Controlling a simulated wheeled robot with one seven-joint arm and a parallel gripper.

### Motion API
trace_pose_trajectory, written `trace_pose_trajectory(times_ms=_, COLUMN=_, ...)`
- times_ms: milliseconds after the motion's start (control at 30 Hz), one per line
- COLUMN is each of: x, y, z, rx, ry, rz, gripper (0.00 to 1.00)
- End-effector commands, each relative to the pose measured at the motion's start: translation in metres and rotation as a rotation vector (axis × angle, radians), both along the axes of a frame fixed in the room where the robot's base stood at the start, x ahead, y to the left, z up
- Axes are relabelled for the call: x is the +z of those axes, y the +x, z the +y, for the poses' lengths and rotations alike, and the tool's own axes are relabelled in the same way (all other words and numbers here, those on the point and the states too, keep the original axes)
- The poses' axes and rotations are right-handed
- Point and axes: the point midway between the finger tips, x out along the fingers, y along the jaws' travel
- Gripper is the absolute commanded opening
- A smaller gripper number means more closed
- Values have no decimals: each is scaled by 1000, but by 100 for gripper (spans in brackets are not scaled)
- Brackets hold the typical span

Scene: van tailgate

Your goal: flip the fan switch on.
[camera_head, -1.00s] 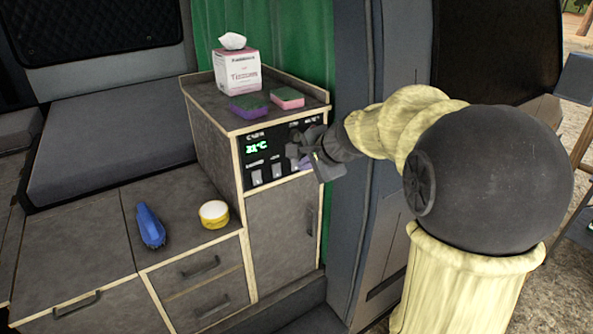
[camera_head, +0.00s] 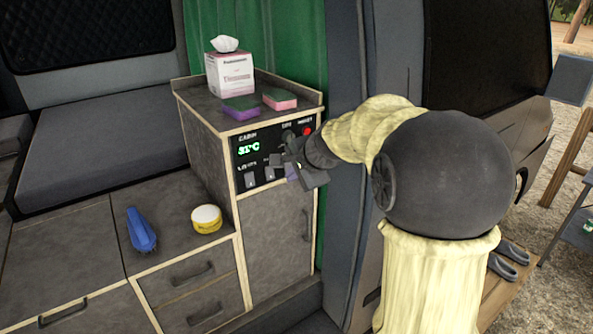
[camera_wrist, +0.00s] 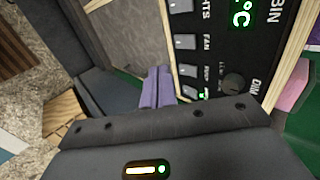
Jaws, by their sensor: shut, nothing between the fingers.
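The control panel (camera_head: 240,158) is on the upper front of the cabinet, with a row of rocker switches along its bottom. The fan switch (camera_wrist: 185,41), labelled FAN, is the second in the row, beside the lights switch (camera_wrist: 182,6); it also shows in the head view (camera_head: 269,174). I cannot tell which way it is tipped. My gripper (camera_wrist: 157,88) is shut and empty, its purple fingertips together in front of the lower switches. The tips look apart from the fan switch. In the head view my gripper (camera_head: 292,172) hides the panel's right-hand switches.
A round dim knob (camera_wrist: 233,83) and a green temperature display (camera_head: 249,148) are on the panel. A tissue box (camera_head: 230,75) and two sponges (camera_head: 241,108) (camera_head: 280,99) stand on the cabinet top. A blue brush (camera_head: 141,230) and a yellow tin (camera_head: 206,219) lie on the lower counter.

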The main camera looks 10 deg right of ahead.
Motion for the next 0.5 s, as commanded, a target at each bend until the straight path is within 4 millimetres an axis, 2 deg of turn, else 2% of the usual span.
trace_pose_trajectory(times_ms=333, x=-46, y=40, z=16, rx=1, ry=1, rz=3, gripper=0)
trace_pose_trajectory(times_ms=500, x=-45, y=61, z=26, rx=2, ry=-1, rz=1, gripper=0)
